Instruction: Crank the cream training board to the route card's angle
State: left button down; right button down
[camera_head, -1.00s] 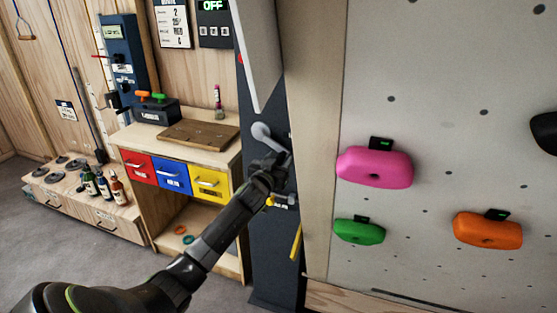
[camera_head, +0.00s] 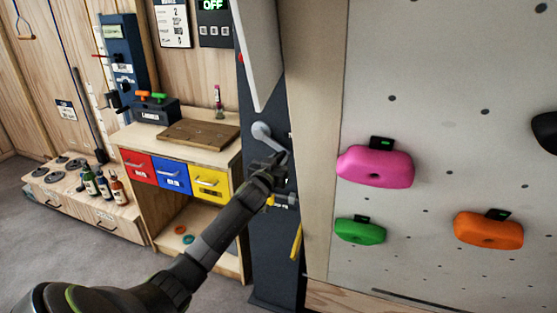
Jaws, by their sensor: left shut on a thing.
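The cream training board (camera_head: 420,100) fills the right side, carrying a pink hold (camera_head: 375,167), a green hold (camera_head: 360,231) and an orange hold (camera_head: 488,230). A dark post (camera_head: 266,245) stands left of the board's wooden edge. On the post is a grey crank (camera_head: 264,132) with a rounded hub and an arm slanting down right. My left gripper (camera_head: 280,163) is shut at the lower end of the crank, on its handle, which the fingers mostly hide. The route card (camera_head: 172,24) hangs on the back wall; its small text is hard to read. My right gripper is out of view.
A yellow lever (camera_head: 296,242) sticks out low on the post. Bottles (camera_head: 104,187) stand on a low unit further left. An OFF display (camera_head: 213,5) is on the wall.

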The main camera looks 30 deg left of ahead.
pick_arm(q)
jog(key=shift+w+d+r, duration=0.1)
jog(key=shift+d+r, duration=0.05)
jog(key=shift+r, duration=0.3)
jog(key=shift+w+d+r+n, duration=0.1)
jog(key=shift+d+r+n, duration=0.05)
jog(key=shift+r+n, duration=0.5)
jog(key=shift+w+d+r+n, duration=0.15)
jog(key=shift+r+n, duration=0.35)
jog(key=shift+n, duration=0.25)
jog(key=shift+s+d+r+n, duration=0.15)
jog(key=shift+r+n, duration=1.45)
jog(key=shift+n, duration=0.2)
jog(key=shift+r+n, duration=0.7)
jog(key=shift+n, duration=0.1)
jog(key=shift+s+a+r+n, duration=0.1)
jog(key=shift+a+r+n, duration=0.1)
jog(key=shift+r+n, duration=0.3)
jog(key=shift+a+r+n, duration=0.15)
jog(key=shift+r+n, duration=0.25)
jog(key=shift+n, duration=0.2)
jog(key=shift+a+r+p, duration=0.3)
jog(key=shift+r, duration=0.15)
